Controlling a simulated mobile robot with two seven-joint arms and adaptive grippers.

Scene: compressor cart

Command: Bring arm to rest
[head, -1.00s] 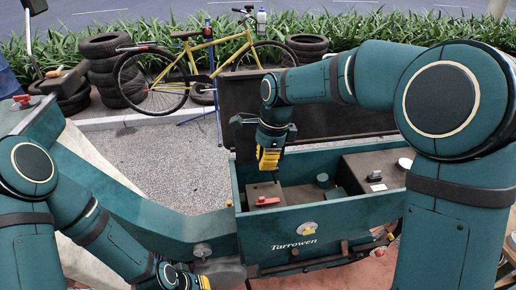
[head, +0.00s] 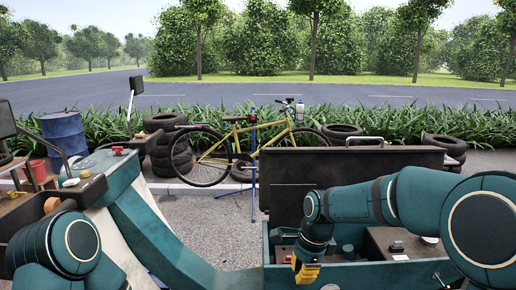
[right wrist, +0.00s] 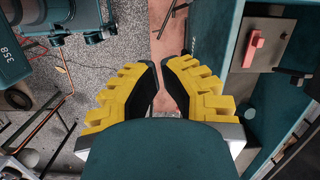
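My right arm reaches in from the right in the head view, bent over the teal compressor cart (head: 370,276). Its yellow-fingered right gripper (head: 306,272) hangs pointing down at the left part of the cart's open box. In the right wrist view the right gripper (right wrist: 159,64) shows two yellow fingers with black pads. A narrow gap stays between their tips, and nothing is held. My left arm is folded at the lower left of the head view. Its gripper is out of the picture.
The raised dark lid (head: 350,165) stands behind the box. A red handle (right wrist: 256,45) sits inside the box, right of the gripper. A yellow bicycle (head: 245,150) on a blue stand, stacked tires (head: 170,150) and a blue barrel (head: 65,135) stand behind. Gravel lies open between.

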